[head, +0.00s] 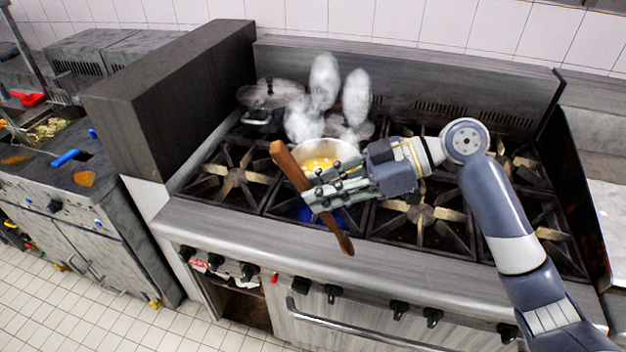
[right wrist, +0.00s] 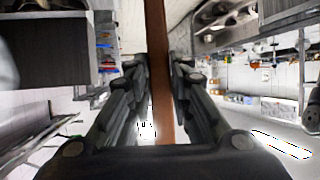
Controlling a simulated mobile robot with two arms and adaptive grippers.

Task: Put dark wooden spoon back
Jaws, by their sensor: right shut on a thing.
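The dark wooden spoon (head: 289,165) is a long brown piece held at a slant in the head view, its upper end to the left and its lower end over the stove's front edge. My right gripper (head: 316,190) is shut on it near the middle. In the right wrist view the spoon (right wrist: 158,70) runs upright between the two fingers of my right gripper (right wrist: 160,85). The gripper is in front of a steaming pot (head: 340,148) with yellow contents and hides part of it. My left gripper is in neither view.
The stove (head: 440,280) has several burners with black grates; a lidded pot (head: 268,105) stands at the back left. Blue flame (head: 315,214) shows below the steaming pot. A tall dark panel (head: 175,95) rises at the stove's left. A counter with fryer-like baskets (head: 45,130) lies farther left.

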